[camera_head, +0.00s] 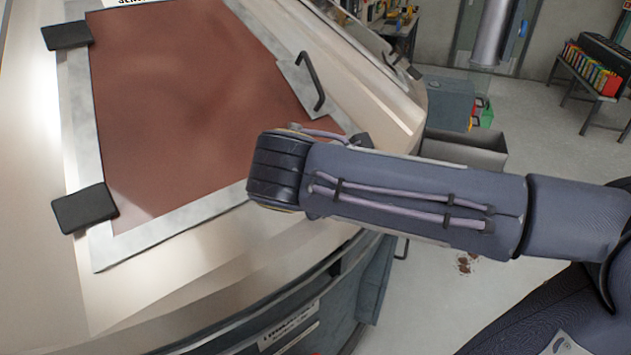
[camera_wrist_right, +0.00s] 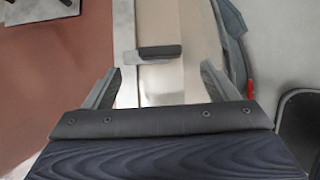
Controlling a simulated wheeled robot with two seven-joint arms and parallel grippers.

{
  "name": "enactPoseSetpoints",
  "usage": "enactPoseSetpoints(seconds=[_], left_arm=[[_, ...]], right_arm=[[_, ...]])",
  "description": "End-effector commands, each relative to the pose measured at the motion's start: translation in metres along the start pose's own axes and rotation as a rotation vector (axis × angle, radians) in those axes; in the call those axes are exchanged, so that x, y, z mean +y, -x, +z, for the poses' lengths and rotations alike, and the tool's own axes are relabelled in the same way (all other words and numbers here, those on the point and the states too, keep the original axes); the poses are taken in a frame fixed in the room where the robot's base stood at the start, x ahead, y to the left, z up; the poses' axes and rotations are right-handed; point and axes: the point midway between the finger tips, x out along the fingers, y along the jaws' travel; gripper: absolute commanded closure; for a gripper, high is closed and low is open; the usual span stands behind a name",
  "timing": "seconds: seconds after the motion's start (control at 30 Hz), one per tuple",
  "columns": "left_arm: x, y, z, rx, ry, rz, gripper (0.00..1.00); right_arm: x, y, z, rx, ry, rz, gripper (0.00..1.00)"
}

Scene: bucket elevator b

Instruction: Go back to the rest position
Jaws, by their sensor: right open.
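My right arm (camera_head: 400,195) reaches in from the right in the head view, over the right edge of a large beige machine housing (camera_head: 385,110). Its gripper does not show there. In the right wrist view my right gripper (camera_wrist_right: 159,80) has its two fingers wide apart with nothing held. Beyond the fingers is a dark block (camera_wrist_right: 160,52) on the pale frame; I cannot tell the distance to it. My left gripper is in neither view.
The housing carries a reddish-brown panel (camera_head: 190,100) in a grey frame, apparently closed, with a black handle (camera_head: 315,82) and dark hinge blocks (camera_head: 85,208) at left. A grey open bin (camera_head: 465,148) stands behind my arm. The floor (camera_head: 545,135) at right is mostly clear.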

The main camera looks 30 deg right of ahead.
Motion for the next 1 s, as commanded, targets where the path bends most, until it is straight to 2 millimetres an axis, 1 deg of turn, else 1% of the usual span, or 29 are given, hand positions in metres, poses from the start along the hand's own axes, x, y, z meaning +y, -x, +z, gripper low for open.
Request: enactPoseSetpoints(seconds=[0.27, 0.33, 0.37, 0.47, 0.5, 0.53, 0.57, 0.6, 0.67, 0.7, 0.8, 0.83, 0.9, 1.0], left_arm=[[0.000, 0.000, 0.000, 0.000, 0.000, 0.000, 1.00], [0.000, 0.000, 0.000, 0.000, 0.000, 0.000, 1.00], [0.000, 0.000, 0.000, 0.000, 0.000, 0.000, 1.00], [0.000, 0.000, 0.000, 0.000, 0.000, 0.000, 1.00], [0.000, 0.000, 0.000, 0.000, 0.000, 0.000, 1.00], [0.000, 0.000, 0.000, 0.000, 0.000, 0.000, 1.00], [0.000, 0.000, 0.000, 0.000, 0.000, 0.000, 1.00], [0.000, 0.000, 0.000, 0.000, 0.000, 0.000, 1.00], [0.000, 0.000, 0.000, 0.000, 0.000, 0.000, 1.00], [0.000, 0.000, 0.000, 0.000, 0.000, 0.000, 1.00], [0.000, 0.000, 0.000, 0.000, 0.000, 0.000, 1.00], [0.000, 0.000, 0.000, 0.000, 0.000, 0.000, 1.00], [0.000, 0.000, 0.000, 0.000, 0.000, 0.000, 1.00], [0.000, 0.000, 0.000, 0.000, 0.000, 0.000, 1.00]], right_arm=[[-0.001, -0.001, 0.000, 0.001, -0.003, -0.002, 0.20], [-0.009, -0.003, 0.002, 0.014, -0.036, -0.022, 0.20], [-0.016, -0.005, 0.003, 0.027, -0.065, -0.041, 0.20], [-0.060, -0.014, 0.005, 0.103, -0.263, -0.152, 0.20], [-0.084, -0.016, 0.004, 0.146, -0.390, -0.218, 0.20], [-0.103, -0.017, 0.001, 0.181, -0.498, -0.273, 0.20], [-0.122, -0.017, -0.003, 0.215, -0.614, -0.329, 0.20], [-0.144, -0.015, -0.009, 0.258, -0.773, -0.403, 0.20], [-0.172, -0.009, -0.022, 0.316, -1.013, -0.513, 0.20], [-0.186, -0.005, -0.031, 0.350, -1.167, -0.580, 0.20], [-0.207, 0.005, -0.050, 0.417, -1.498, -0.721, 0.20], [-0.210, 0.008, -0.054, 0.433, -1.578, -0.754, 0.20], [-0.214, 0.013, -0.062, 0.460, -1.721, -0.815, 0.20], [-0.216, 0.016, -0.067, 0.480, -1.825, -0.862, 0.20]])
